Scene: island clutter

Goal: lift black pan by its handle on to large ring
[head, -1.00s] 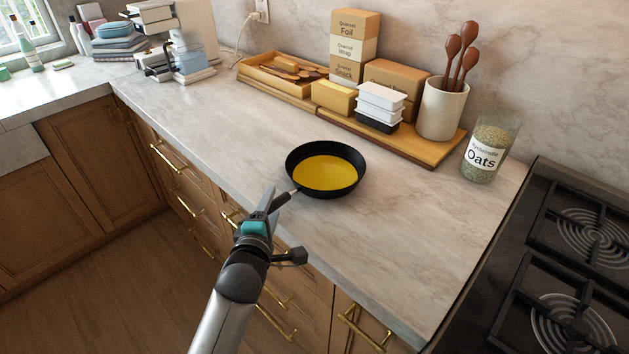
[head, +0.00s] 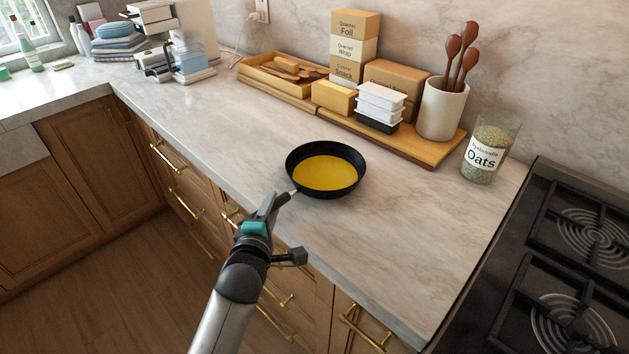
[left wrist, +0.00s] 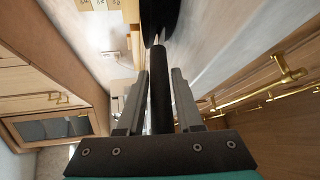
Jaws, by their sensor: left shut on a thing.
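The black pan (head: 325,187), with a yellow inside, sits flat on the marble counter near its front edge. Its dark handle points toward the front left, and its grey neck shows between pan and gripper. My left gripper (head: 275,204) is shut on the handle. In the left wrist view the black handle (left wrist: 160,95) runs between the two fingers, with the pan's dark edge at the top. My right gripper is out of view.
An oats jar (head: 485,152) stands between the pan and the black hob (head: 510,250). A wooden board (head: 433,152) with boxes, white containers and a spoon crock (head: 441,108) lines the wall. The counter between pan and hob is clear in front. Raised grates surround the rings.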

